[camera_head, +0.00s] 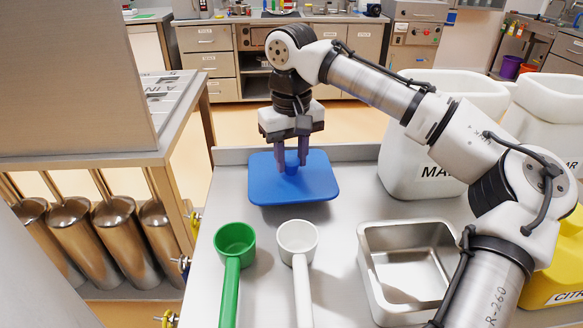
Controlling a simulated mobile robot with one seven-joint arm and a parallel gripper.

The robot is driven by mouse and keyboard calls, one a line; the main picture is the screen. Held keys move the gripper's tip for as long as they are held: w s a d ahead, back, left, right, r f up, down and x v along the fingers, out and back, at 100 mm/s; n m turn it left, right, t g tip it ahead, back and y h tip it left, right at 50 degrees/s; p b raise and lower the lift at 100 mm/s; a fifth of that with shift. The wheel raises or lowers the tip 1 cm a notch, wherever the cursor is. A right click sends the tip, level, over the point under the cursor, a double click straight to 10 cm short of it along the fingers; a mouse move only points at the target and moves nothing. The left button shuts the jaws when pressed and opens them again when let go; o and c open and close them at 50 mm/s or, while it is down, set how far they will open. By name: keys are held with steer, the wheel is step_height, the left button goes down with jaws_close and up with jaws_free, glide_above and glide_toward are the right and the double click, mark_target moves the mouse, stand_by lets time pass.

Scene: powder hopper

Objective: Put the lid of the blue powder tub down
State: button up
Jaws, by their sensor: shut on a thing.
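The blue lid (263,185) is a flat square plate with rounded corners and a small upright knob in its middle. It shows at the back left of the grey metal bench, level and right side up. My gripper (291,164) points straight down over it, with its fingers shut on the knob. I cannot tell whether the lid touches the bench or hangs just above it. The blue powder tub itself is not in view.
A green scoop (235,243) and a white scoop (297,240) lie in front of the lid. An empty metal tray (369,265) is right of them. White tubs (398,160) stand behind, and a yellow tub (556,275) is at the right, partly behind my arm.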

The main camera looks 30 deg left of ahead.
mark_target(292, 160)
steer(key=shift+f, duration=1.45)
steer(key=o, duration=1)
step_height(292, 160, up, 12)
steer(key=shift+r+p, duration=0.1)
steer(key=shift+p, duration=0.2)
